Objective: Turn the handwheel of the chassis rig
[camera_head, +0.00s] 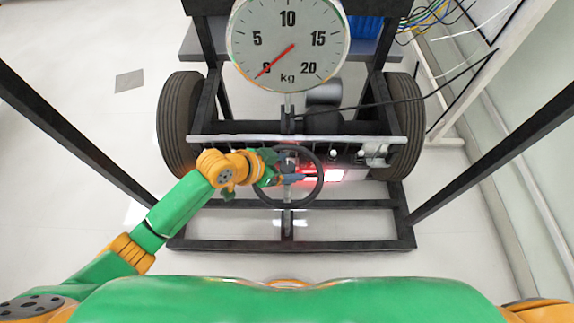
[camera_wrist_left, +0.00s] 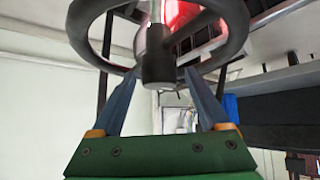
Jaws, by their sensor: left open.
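The handwheel (camera_head: 319,190) is a dark ring mounted upright at the front middle of the chassis rig (camera_head: 355,245). In the left wrist view its rim (camera_wrist_left: 84,42) and round hub (camera_wrist_left: 157,62) fill the top. My left gripper (camera_head: 294,176) reaches the wheel from the left. Its two blue fingers (camera_wrist_left: 160,74) are apart, one on each side of the hub, with their tips by the rim and spokes. I cannot tell whether they touch the wheel. The gripper hides part of the wheel in the head view. My right gripper is out of view.
A round kg dial (camera_head: 288,45) stands above the wheel, its red needle near 0. Tyres (camera_head: 180,125) (camera_head: 405,125) flank the rig. Black frame posts slant in on both sides. A red glow (camera_head: 335,175) shows beside the wheel. Cables hang at the upper right.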

